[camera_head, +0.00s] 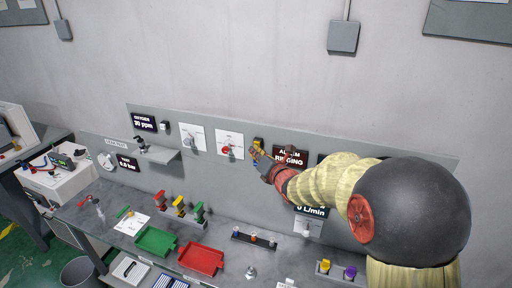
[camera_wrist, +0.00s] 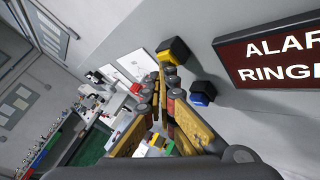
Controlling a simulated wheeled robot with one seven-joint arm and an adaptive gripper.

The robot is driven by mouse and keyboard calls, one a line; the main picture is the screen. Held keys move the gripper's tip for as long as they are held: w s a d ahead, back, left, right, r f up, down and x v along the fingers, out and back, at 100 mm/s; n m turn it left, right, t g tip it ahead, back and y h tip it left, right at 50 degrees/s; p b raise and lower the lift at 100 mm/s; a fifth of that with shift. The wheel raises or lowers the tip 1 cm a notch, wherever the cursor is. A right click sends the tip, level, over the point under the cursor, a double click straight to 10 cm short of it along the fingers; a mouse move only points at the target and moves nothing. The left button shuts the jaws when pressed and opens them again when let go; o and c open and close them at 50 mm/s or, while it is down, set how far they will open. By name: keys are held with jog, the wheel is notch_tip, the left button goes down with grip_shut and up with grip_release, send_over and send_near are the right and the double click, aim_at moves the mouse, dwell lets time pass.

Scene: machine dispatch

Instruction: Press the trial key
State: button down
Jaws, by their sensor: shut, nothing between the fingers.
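My gripper (camera_head: 262,160) is shut and empty, close to the upright grey panel, left of the sign that reads "ALARM RINGING" (camera_head: 291,157). In the wrist view its fingertips (camera_wrist: 166,82) are together. Just beyond them is a black box with a yellow face (camera_wrist: 176,49), also in the head view (camera_head: 258,142). To the right of the fingers is a black box with a blue face (camera_wrist: 203,91). No label naming the trial key is readable. I cannot tell which box it is, or whether the fingers touch either.
The panel also carries white plates, one with a red knob (camera_head: 226,149), and a small shelf (camera_head: 158,153). The bench below holds a green tray (camera_head: 156,253), a red tray (camera_head: 201,272) and coloured levers (camera_head: 180,209). My arm hides the panel's right part.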

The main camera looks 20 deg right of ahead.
jog(key=shift+s+a, duration=0.1)
dwell(0.3)
jog(key=shift+s+a+b, duration=0.45)
jog(key=shift+s+b, duration=0.2)
jog(key=shift+b, duration=0.35)
jog(key=s+a+b, duration=0.1)
jog(key=s+b, duration=0.1)
jog(key=s+a+b, duration=0.2)
dwell(0.6)
